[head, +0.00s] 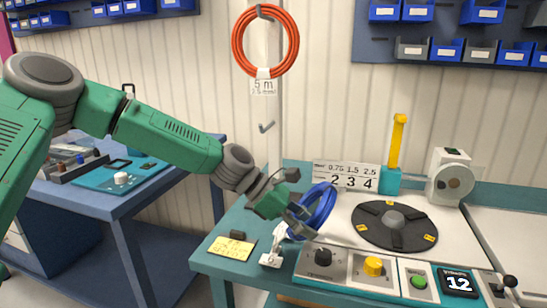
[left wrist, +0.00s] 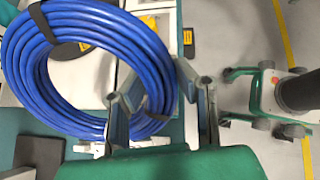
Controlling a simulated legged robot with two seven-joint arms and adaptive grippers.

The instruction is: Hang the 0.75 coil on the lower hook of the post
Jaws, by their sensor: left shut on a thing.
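A blue cable coil (head: 322,208) is held by my left gripper (head: 298,222) over the left part of the bench. In the left wrist view the blue coil (left wrist: 85,28) passes between the two fingers of the left gripper (left wrist: 160,88), which are shut on its rim. I cannot read a size on this coil. The pale post (head: 261,97) stands behind the bench. Its lower hook (head: 266,127) is bare, above and left of the coil. A red coil (head: 236,38) with a white "5 m" tag hangs on the upper hook (head: 264,9). My right gripper is not in view.
The bench carries a black turntable (head: 394,223), a yellow lever (head: 398,140), a number board (head: 345,175) and a front control panel (head: 340,268). A yellow note (head: 232,248) lies at its left. A blue table (head: 120,203) stands left. The wall around the lower hook is clear.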

